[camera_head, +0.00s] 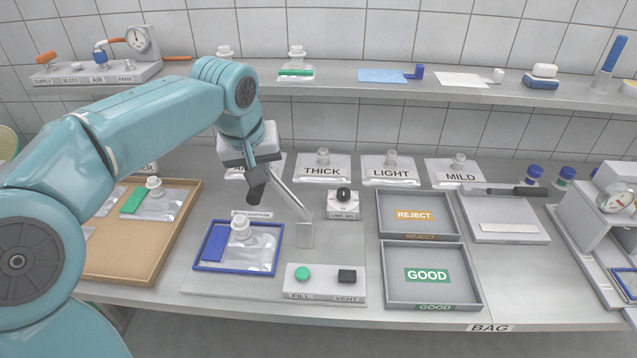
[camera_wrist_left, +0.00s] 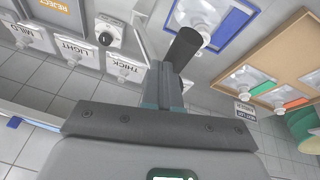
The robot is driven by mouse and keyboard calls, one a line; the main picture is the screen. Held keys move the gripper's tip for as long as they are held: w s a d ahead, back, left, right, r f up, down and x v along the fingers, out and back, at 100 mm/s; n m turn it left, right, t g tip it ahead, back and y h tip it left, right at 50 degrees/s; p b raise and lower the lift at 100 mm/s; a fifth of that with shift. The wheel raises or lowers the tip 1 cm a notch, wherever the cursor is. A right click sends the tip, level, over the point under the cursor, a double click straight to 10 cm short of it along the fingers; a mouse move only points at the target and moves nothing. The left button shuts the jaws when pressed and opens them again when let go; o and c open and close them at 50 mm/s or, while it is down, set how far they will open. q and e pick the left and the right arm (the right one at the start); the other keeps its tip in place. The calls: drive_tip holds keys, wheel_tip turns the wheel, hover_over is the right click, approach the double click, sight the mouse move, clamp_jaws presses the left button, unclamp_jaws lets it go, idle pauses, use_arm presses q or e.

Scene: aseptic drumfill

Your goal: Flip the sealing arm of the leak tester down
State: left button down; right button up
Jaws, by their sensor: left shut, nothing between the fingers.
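The leak tester has a blue-rimmed tray (camera_head: 197,262) with a clear bag in it, its white-capped spout pointing up. Its grey sealing arm (camera_head: 290,200) is raised, slanting up and left from a metal post (camera_head: 305,236) right of the tray. A black handle (camera_head: 256,186) sits at its upper end; it also shows in the left wrist view (camera_wrist_left: 185,44). My left gripper (camera_head: 250,157) is shut and empty, right at the handle. In the wrist view its fingers (camera_wrist_left: 171,82) overlap the handle's near end; whether they touch cannot be told. My right gripper is out of view.
A panel with a green FILL button and black VENT button (camera_head: 325,296) stands in front. A small black-knobbed box (camera_head: 342,212) is right of the post. REJECT (camera_head: 445,200) and GOOD (camera_head: 470,295) trays lie further right. A cork-coloured tray (camera_head: 110,260) is left.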

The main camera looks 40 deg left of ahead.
use_arm(q)
drive_tip(key=s+a+f+n+t+h+b, duration=0.1)
drive_tip(key=s+a+f+t+h+b, duration=0.1)
drive_tip(key=s+a+f+h+b, duration=0.1)
drive_tip(key=s+a+f+n+t+h+b, duration=0.1)
drive_tip(key=s+a+f+t+h+b, duration=0.2)
drive_tip(key=a+f+b, duration=0.5)
wheel_tip(320, 180, down, 4)
drive_tip(key=shift+s+r+t+h+b, duration=0.1)
drive_tip(key=shift+s+t+h+b, duration=0.35)
drive_tip(key=shift+h+b, duration=0.75)
